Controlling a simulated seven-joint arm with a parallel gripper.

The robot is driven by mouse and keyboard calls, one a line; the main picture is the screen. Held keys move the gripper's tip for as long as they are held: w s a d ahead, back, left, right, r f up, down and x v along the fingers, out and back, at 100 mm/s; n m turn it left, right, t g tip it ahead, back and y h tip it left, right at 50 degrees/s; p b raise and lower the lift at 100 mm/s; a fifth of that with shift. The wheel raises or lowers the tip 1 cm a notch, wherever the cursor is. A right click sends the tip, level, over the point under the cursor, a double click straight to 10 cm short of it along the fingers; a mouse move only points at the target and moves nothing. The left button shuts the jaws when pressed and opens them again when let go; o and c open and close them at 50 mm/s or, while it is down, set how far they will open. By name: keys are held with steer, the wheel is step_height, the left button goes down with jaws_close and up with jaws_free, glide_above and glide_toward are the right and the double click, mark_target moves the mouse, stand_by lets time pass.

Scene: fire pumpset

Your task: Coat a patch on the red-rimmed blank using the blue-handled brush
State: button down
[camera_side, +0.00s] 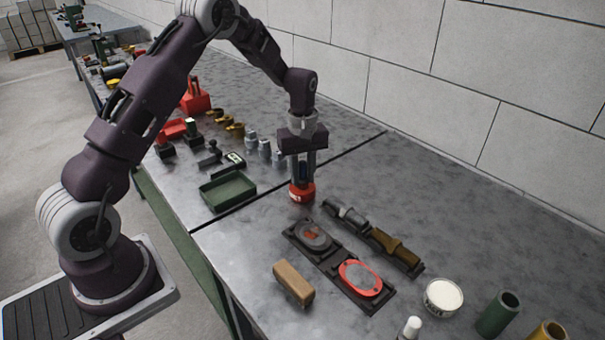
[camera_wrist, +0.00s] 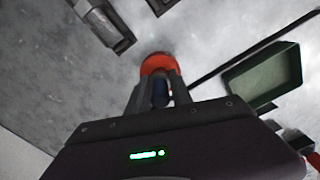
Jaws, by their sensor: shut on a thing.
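My gripper (camera_side: 302,175) is shut on the blue-handled brush, whose dark blue handle (camera_wrist: 160,95) shows between the fingers in the wrist view. The gripper is right above a red round pot (camera_side: 302,193) on the table, also visible in the wrist view (camera_wrist: 158,62). The brush's lower end is hidden, so I cannot tell whether it is inside the pot. The red-rimmed blank (camera_side: 345,267) lies in a dark holder to the front right of the pot. Its face is grey.
A dark rack with a grey piece (camera_side: 345,215) and a brown piece (camera_side: 393,248) lies behind the blanks. A tan block (camera_side: 293,282) is in front. A white-topped tub (camera_side: 443,296) and green cylinder (camera_side: 497,315) stand right. A green tray (camera_side: 228,190) is left.

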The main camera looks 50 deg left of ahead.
mark_target(302, 163)
steer(key=shift+r, duration=3.45)
steer(key=shift+s, duration=0.1)
